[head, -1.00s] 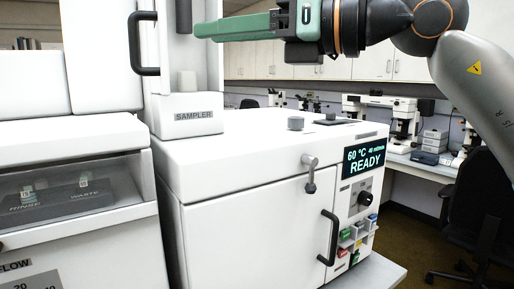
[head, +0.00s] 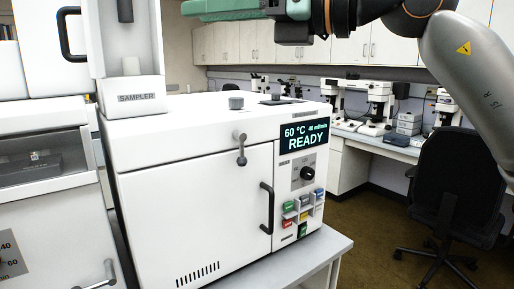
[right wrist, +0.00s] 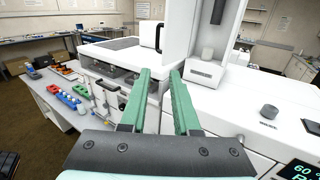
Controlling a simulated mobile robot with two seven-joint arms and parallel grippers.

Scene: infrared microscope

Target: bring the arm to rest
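My right arm (head: 468,62) comes in from the right edge of the head view. Its right gripper (head: 215,8) with green fingers is at the top edge, partly cut off, above and in front of the white instrument. In the right wrist view the two green fingers of this gripper (right wrist: 160,72) stand apart with nothing between them. They point toward the white instruments and touch nothing that I can see. My left gripper is not in view.
The white instrument (head: 195,205) with a READY display (head: 304,137) stands on a bench (head: 325,250). The SAMPLER tower (head: 135,97) rises at its left. A black chair (head: 450,185) is at the right. Colored racks (right wrist: 65,98) lie on a bench in the right wrist view. Floor shows between bench and chair.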

